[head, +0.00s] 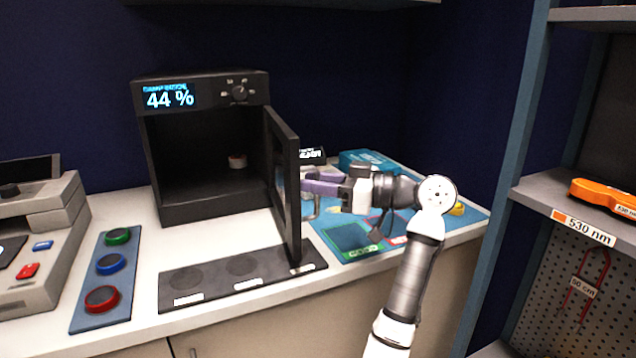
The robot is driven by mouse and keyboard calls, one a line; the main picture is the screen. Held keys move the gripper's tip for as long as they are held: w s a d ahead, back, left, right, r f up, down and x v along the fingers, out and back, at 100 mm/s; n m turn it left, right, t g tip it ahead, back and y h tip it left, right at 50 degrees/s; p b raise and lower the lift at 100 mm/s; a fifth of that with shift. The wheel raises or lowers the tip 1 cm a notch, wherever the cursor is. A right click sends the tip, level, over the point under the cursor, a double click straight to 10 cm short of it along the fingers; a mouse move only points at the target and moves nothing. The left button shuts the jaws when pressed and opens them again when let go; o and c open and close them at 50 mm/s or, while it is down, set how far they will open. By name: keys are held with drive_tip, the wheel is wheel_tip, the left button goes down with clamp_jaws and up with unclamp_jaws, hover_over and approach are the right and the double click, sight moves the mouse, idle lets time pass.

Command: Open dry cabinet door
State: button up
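The dry cabinet (205,207) is a black box with a "44 %" display, standing on the white counter at the left of centre. Its door (286,190) is swung open toward me, hinged at the cabinet's right side, and the dark interior shows.
A black mat (215,282) with labelled round spots lies in front of the cabinet. A blue strip with green, blue and red knobs (107,270) is left of it. A blue mat (345,245) lies under my arm. A shelf post (510,170) stands at the right.

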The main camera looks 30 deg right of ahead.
drive_tip(key=b+v, duration=0.2)
drive_tip(key=v, duration=1.1)
drive_tip(key=shift+s+d, duration=0.25)
drive_tip(key=shift+s, duration=0.1)
drive_tip(key=shift+s, duration=0.1)
